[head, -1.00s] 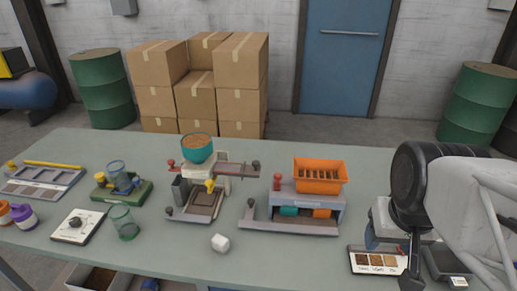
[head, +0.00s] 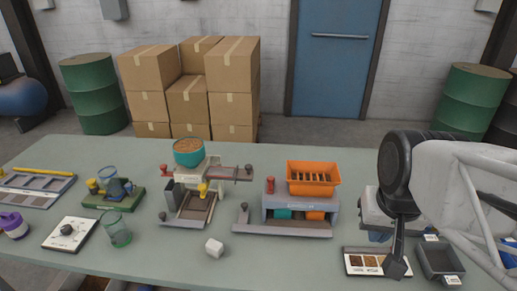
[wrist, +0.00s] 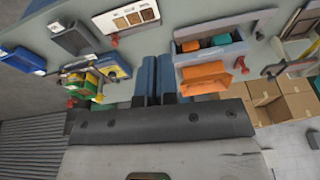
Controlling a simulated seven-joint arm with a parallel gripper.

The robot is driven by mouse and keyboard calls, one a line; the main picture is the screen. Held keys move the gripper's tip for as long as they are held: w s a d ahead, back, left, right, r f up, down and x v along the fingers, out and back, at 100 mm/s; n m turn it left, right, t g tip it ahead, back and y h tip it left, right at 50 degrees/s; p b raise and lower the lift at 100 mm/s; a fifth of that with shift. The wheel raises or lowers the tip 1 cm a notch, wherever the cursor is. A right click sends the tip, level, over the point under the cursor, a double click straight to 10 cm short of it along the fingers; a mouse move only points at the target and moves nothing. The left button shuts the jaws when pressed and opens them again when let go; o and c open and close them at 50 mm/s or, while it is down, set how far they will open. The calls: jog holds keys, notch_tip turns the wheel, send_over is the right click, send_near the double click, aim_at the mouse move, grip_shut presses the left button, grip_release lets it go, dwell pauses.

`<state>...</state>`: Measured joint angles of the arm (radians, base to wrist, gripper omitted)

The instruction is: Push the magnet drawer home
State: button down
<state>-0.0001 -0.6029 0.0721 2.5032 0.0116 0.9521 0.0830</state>
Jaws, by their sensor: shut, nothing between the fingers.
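The filler with a teal hopper (head: 188,152) of grain stands near the table's middle. A reddish-brown slide (head: 228,173) sticks out from its right side; it looks like the magnet drawer, but I cannot confirm that. A dark knob (head: 249,171) is at its outer end. My gripper (head: 397,268) hangs at the right, beside a sample card, well to the right of the filler and apart from it. In the wrist view my gripper (wrist: 154,80) has its blue fingers together, with nothing between them.
A grey unit (head: 300,203) with an orange hopper (head: 313,178) stands between the filler and my gripper. The sample card (head: 366,262) and a dark tray (head: 440,262) are close by my gripper. The front middle table is fairly clear.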

jog(key=w+a+m+g+y, duration=0.1)
jog(key=w+a+m, duration=0.3)
jog(key=w, duration=0.6)
jog(key=w+a+r+m+g+y, duration=0.1)
jog(key=w+a+m, duration=0.4)
jog(key=w, duration=0.6)
jog(key=w+a+r+m+g+y, duration=0.1)
jog(key=w+a+m, duration=0.4)
jog(key=w, duration=0.5)
jog(key=shift+w+a+y, duration=0.35)
jog(key=shift+a+y, duration=0.15)
jog(key=shift+a, duration=0.6)
jog(key=shift+f, duration=0.15)
jog(key=x, duration=1)
jog(key=shift+s, duration=0.2)
jog(key=shift+s+a, duration=0.2)
jog(key=shift+a, duration=0.75)
jog(key=shift+s+a, duration=0.25)
jog(key=shift+a, duration=0.7)
